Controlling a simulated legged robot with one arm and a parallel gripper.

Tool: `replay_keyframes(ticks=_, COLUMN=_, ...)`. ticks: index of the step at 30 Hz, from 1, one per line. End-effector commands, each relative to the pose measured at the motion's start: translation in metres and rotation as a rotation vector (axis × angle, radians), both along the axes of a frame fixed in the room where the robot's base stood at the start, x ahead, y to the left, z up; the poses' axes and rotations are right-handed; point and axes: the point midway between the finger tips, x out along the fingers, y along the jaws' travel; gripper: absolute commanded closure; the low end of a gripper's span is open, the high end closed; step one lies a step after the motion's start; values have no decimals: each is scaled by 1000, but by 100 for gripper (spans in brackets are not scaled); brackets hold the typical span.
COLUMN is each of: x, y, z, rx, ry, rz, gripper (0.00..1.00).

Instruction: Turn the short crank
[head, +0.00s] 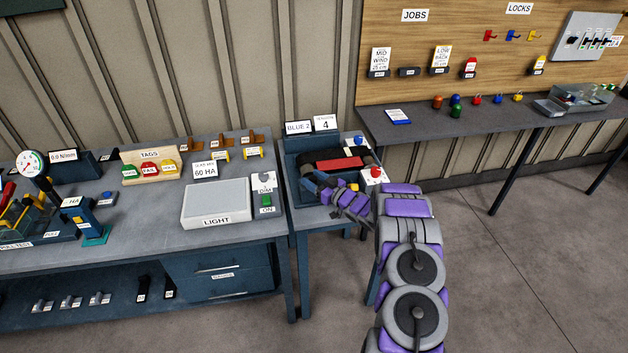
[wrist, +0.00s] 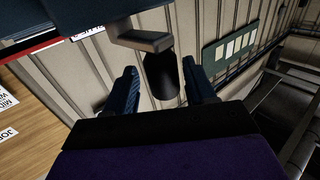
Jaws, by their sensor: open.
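The belt press (head: 294,158) is a dark blue unit with a red bar and dark rollers, on a small stand in the head view. My gripper (head: 314,186) reaches its front left side, partly hidden there. In the wrist view, the short crank shows as a grey arm (wrist: 146,40) with a dark round handle (wrist: 161,78). My gripper (wrist: 159,66) is open, with one blue finger on each side of the handle in that picture. Gaps show between handle and fingers, and I see no contact. The crank is not clearly visible in the head view.
A red button (head: 376,172) on a white block and a blue knob (head: 358,140) sit right of the press. The workbench with a light box (head: 216,203) stands close on the left. A shelf (head: 460,128) runs along the right wall. Floor (head: 520,270) at right is clear.

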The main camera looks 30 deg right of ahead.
Motion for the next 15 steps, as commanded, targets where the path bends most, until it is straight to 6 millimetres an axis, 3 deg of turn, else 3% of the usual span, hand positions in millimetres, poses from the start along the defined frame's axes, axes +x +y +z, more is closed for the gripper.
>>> replay_keyframes(ticks=8, x=-17, y=-5, z=-1, rx=2, ry=5, rz=0, gripper=45)
replay_keyframes(ticks=15, x=-65, y=-24, z=-2, rx=5, ry=5, rz=-2, gripper=45)
